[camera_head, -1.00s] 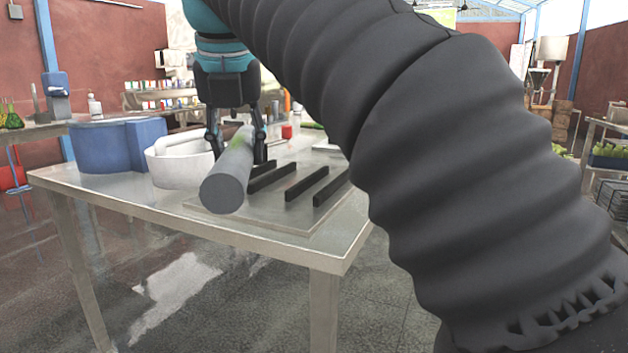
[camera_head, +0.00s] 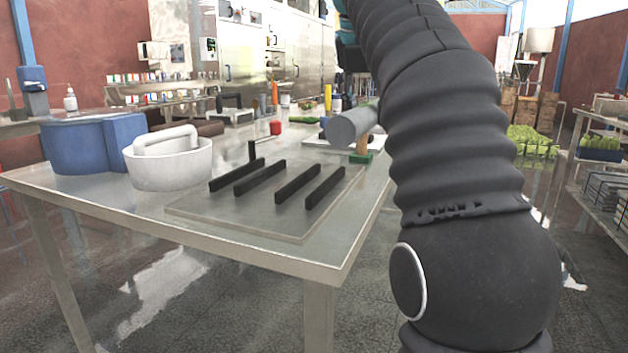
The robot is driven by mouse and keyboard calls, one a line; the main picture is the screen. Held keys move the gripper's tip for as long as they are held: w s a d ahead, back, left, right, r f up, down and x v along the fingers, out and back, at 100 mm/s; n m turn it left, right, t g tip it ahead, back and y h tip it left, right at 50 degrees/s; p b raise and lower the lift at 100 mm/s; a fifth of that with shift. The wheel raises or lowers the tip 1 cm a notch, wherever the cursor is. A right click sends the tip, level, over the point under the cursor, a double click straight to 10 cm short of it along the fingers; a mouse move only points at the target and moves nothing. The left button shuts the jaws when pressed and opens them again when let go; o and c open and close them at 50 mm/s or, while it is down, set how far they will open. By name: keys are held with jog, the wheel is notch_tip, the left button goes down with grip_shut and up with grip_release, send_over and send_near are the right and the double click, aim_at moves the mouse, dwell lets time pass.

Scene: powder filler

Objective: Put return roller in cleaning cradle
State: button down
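The return roller, a thick grey cylinder (camera_head: 349,126), shows right of centre with its round end toward me. It is above the far right part of the table, and its far part is hidden behind my arm. My gripper (camera_head: 347,102) is mostly hidden by my arm; the roller appears held up in it. A flat grey plate (camera_head: 235,217) with several parallel black rails (camera_head: 260,178) lies on the table, with no roller on the rails. I cannot tell for certain whether this plate is the cleaning cradle.
A white tub (camera_head: 168,172) with a thick white handle and a blue container (camera_head: 85,150) stand on the left of the metal table (camera_head: 275,256). A small red block (camera_head: 275,127) and a green-based block (camera_head: 361,157) lie farther back. The plate's front is clear.

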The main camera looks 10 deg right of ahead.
jog(key=shift+w+a+f+b, duration=0.2)
jog(key=shift+w+a+f, duration=0.95)
jog(key=shift+w+f, duration=0.5)
jog(key=shift+w+a+f+b, duration=0.15)
jog(key=shift+w+a+f, duration=1.1)
jog(key=shift+f, duration=0.7)
jog(key=shift+w+a+f+b, duration=0.2)
jog(key=shift+w+a+f, duration=0.9)
jog(key=shift+w+f, duration=0.55)
jog(key=shift+s+f, duration=0.2)
jog(key=shift+f, duration=0.55)
jog(key=c, duration=0.7)
grip_release()
jog(key=shift+p+v, duration=0.55)
jog(key=shift+v, duration=3.75)
jog(key=shift+w+d+r, duration=0.1)
jog(key=shift+w+d, duration=0.05)
jog(key=shift+w, duration=0.1)
